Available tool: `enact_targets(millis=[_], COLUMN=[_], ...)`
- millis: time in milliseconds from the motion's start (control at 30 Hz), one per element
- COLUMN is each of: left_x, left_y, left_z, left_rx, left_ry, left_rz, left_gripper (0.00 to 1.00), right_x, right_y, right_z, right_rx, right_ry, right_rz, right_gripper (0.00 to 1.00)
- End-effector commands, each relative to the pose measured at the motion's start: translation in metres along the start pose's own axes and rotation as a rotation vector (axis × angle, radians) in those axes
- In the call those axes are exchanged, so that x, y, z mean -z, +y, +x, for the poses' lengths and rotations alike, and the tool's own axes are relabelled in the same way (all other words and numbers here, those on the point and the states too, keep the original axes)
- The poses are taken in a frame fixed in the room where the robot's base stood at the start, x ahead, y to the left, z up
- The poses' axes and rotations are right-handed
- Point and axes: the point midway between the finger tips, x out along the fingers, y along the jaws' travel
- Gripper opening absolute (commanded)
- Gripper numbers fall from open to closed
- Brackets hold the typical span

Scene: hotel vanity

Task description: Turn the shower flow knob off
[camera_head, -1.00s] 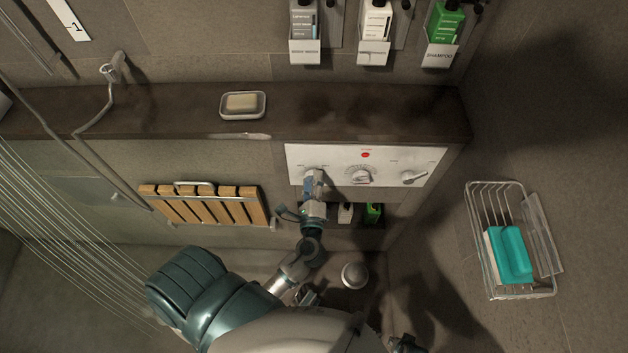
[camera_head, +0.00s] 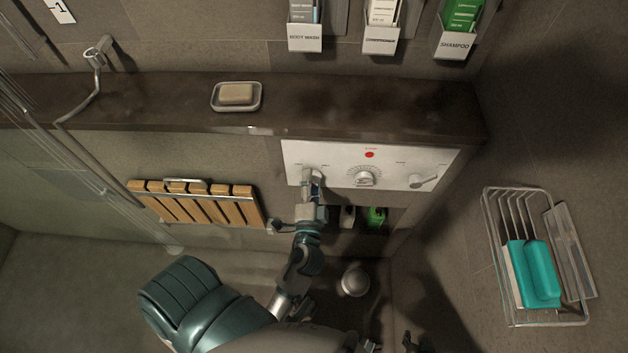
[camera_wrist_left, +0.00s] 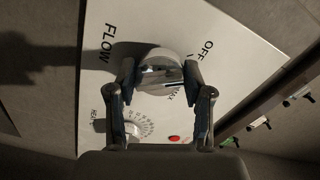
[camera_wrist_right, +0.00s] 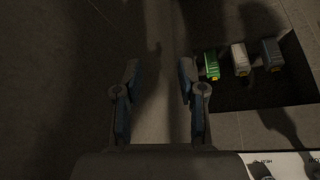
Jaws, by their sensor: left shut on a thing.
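A white control panel (camera_head: 330,155) is set in the wall below a dark ledge. Its flow knob (camera_wrist_left: 160,68) is round and shiny, between the printed words FLOW and OFF in the left wrist view. My left gripper (camera_wrist_left: 160,78) has one finger on each side of the knob and is shut on it. In the head view, my left gripper (camera_head: 310,188) reaches up to the panel's left end and covers most of the knob. My right gripper (camera_wrist_right: 158,75) is open and empty, over dark wall or floor.
Small bottles stand in a niche below, including a green one (camera_head: 376,217). A wooden slatted seat (camera_head: 195,203) is to the left. A wire basket (camera_head: 535,255) hangs at right.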

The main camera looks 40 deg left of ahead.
Motion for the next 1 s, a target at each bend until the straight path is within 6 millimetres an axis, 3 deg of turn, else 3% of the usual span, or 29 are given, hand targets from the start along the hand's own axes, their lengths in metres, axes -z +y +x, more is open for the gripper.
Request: enact_targets(millis=[200,400,967,1000], left_x=[0.004,0.004,0.004,0.004], left_y=[-0.005,-0.006,-0.008,-0.008], left_z=[0.000,0.000,0.000,0.000], left_rx=[0.011,0.013,0.014,0.014], left_ry=[0.011,0.012,0.015,0.015], left_rz=[-0.133,-0.198,-0.226,-0.226], left_gripper=[0.16,0.16,0.16,0.58], right_x=[0.029,0.045,0.056,0.056], right_y=[-0.005,-0.007,-0.005,-0.005], right_z=[0.008,0.009,0.002,0.002], right_rx=[0.010,0.015,0.017,0.017], right_ry=[0.152,0.231,0.269,0.269], right_rz=[-0.003,-0.004,-0.003,-0.002], right_gripper=[0.40,0.40,0.40,0.40])
